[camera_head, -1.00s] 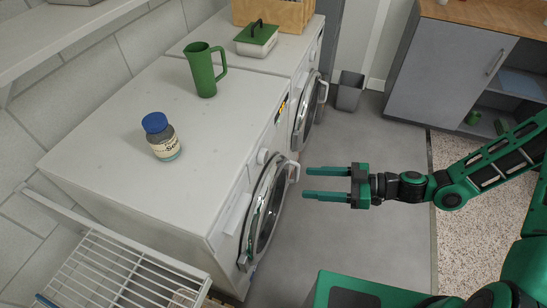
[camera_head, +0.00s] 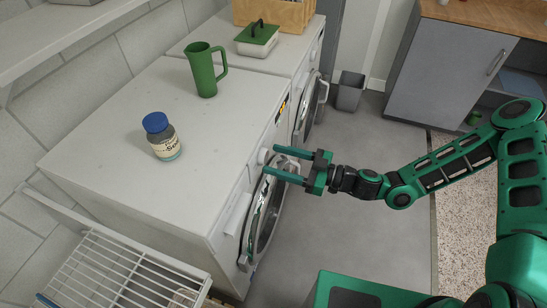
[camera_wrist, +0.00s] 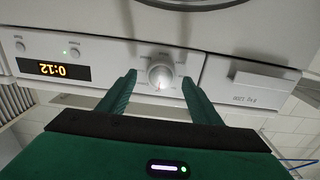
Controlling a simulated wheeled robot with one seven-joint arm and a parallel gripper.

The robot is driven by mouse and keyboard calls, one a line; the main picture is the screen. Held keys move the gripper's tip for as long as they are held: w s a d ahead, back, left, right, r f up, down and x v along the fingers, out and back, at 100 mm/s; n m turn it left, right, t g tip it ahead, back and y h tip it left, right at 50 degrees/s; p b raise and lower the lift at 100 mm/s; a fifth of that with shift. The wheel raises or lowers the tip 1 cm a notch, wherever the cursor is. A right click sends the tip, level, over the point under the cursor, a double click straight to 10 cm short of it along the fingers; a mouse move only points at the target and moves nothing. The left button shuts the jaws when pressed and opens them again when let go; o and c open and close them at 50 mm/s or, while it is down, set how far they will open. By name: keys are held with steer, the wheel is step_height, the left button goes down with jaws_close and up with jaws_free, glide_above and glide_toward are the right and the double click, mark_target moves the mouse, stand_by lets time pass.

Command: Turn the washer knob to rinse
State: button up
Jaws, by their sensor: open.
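The washer (camera_head: 130,140) is the near white machine with a round door on its front. In the head view the knob (camera_head: 262,156) is a small white disc near the fingertips. My gripper (camera_head: 268,160) is open, its two green fingers pointing at the panel. In the wrist view my gripper (camera_wrist: 160,86) has one finger on each side of the knob, with gaps between. I cannot tell the distance in depth. Dial labels are too small to read.
The panel display (camera_wrist: 64,69) reads 0:12, upside down. A blue-capped jar (camera_head: 161,137) and a green jug (camera_head: 206,70) stand on the machine tops. A wire rack (camera_head: 115,275) is at the lower left.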

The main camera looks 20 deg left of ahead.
steer(key=shift+w+a, duration=0.1)
steer(key=shift+a, duration=0.85)
steer(key=c, duration=1)
steer(key=shift+c, duration=0.2)
steer(key=shift+m, duration=0.3)
